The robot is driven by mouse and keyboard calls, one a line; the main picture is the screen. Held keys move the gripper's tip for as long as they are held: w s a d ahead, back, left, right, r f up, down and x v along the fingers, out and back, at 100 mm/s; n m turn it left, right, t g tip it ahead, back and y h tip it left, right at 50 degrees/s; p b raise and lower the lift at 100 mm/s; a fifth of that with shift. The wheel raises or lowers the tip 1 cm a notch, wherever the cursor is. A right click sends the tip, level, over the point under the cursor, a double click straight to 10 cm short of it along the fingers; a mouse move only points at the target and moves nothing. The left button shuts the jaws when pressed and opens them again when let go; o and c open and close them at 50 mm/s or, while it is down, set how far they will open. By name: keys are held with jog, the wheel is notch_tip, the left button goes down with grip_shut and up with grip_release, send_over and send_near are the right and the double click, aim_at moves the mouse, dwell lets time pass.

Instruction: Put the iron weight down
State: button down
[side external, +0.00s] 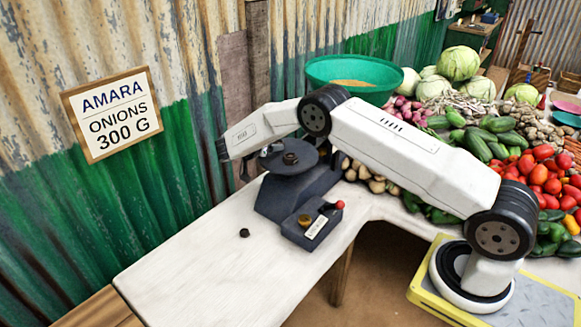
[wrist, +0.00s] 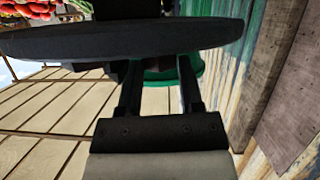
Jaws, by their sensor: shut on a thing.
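The iron weight (side external: 290,158) is a small dark piece at the round dark pan (side external: 279,165) of the scale in the side view. I cannot tell whether it touches the pan. My gripper (wrist: 158,88) reaches in at pan height, its two dark fingers shut on the weight. In the wrist view the pan (wrist: 60,42) crosses in front of the fingertips and hides most of the weight. In the side view my forearm covers most of the gripper.
The scale's base (side external: 300,232) carries a brass-coloured weight (side external: 305,220) and a red knob (side external: 340,204). A small black piece (side external: 244,232) lies on the pale table (side external: 200,270). A green bowl (side external: 352,73) and vegetables stand behind. The table's left front is clear.

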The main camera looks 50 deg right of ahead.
aim_at(278, 143)
jog(key=shift+d, duration=0.35)
jog(key=shift+d, duration=0.1)
jog(key=d, duration=0.3)
jog(key=shift+s+d, duration=0.1)
jog(key=shift+d, duration=0.2)
jog(key=shift+f, duration=0.5)
jog(key=shift+f, duration=0.2)
jog(key=shift+c, duration=1.2)
grip_release()
jog(key=shift+a, duration=0.15)
jog(key=shift+v, duration=3.8)
